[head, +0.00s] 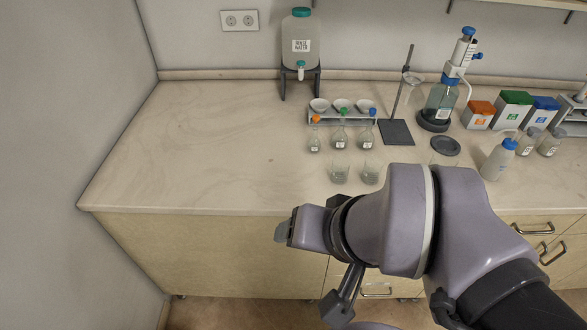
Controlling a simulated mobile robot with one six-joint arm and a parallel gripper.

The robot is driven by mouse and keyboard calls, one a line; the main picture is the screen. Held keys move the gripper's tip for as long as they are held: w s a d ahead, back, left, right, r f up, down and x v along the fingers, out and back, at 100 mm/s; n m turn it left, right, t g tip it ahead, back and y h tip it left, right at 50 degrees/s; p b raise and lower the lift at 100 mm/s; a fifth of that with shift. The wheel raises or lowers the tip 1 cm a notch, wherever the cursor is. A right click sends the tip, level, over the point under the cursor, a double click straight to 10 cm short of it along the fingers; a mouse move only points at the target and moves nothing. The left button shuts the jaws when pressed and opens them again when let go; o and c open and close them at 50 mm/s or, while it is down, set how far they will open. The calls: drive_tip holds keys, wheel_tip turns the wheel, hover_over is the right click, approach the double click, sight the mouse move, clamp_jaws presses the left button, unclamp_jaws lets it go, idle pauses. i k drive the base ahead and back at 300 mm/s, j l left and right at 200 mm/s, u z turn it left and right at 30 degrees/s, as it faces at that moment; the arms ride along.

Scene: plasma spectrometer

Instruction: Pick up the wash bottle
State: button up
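The wash bottle (496,161) is a whitish squeeze bottle with a blue cap and a thin spout. It stands upright on the bench at the right, behind my arm, with its body in clear view. My gripper (283,232) points left in front of the bench's front edge, far to the left of the bottle and apart from it. Its fingers show only from the side, so I cannot tell whether they are open or shut.
Beakers (340,174) and stoppered flasks (314,141) stand mid-bench. Behind my arm are a dark stand (397,132), a dispenser bottle (441,100) and a dark disc (446,145). Small jars (529,143) stand right of the bottle. The bench's left part (200,150) is clear.

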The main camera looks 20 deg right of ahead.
sight(501, 154)
drive_tip(key=z, duration=1.85)
